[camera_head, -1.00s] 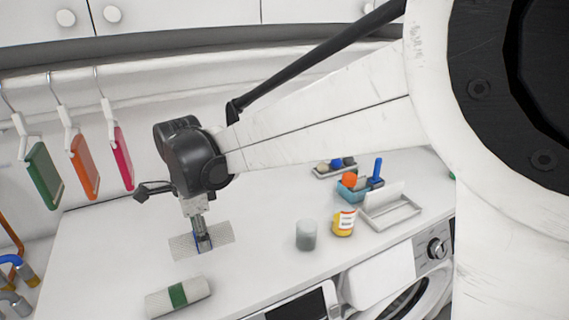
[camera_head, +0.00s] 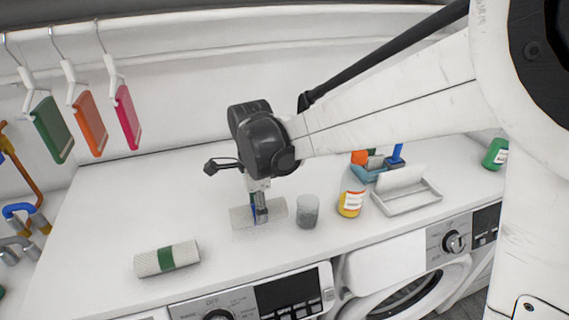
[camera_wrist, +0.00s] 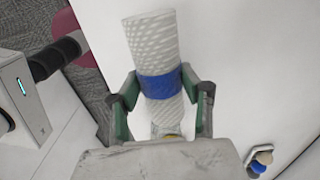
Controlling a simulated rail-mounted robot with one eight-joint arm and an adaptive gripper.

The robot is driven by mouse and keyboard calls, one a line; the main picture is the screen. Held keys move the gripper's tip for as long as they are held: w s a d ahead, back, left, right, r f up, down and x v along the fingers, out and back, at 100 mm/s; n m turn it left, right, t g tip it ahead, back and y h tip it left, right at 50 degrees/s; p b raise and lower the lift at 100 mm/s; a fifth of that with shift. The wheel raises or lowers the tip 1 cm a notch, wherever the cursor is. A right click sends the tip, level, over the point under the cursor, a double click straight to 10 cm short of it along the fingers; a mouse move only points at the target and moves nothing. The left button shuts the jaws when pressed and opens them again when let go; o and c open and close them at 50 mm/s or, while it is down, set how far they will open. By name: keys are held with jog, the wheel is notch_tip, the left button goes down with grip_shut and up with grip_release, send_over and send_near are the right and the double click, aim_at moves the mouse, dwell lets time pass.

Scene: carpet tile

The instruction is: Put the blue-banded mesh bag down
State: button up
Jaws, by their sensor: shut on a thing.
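The blue-banded mesh bag (camera_head: 240,217) is a pale woven cylinder lying sideways in my gripper (camera_head: 259,208). In the wrist view the bag (camera_wrist: 150,38) extends away from my gripper (camera_wrist: 162,92), and its blue band sits between the two green-sided fingers. My gripper is shut on the bag around the band. In the head view my gripper points down and hides part of the band. The bag is at or just above the white counter (camera_head: 110,225); I cannot tell whether it touches.
A grey translucent jar (camera_head: 307,211) stands close right of the bag, with a yellow jar (camera_head: 350,204) beyond it. A green-banded mesh bag (camera_head: 166,259) lies front left. A white rack (camera_head: 408,203) and blue caddy (camera_head: 367,174) are farther right. The counter's left part is clear.

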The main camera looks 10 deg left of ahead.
jog(key=shift+f+b, duration=0.9)
jog(key=shift+f, duration=1.1)
jog(key=shift+f, duration=0.15)
jog(key=o, duration=1.1)
jog(key=shift+o, duration=0.2)
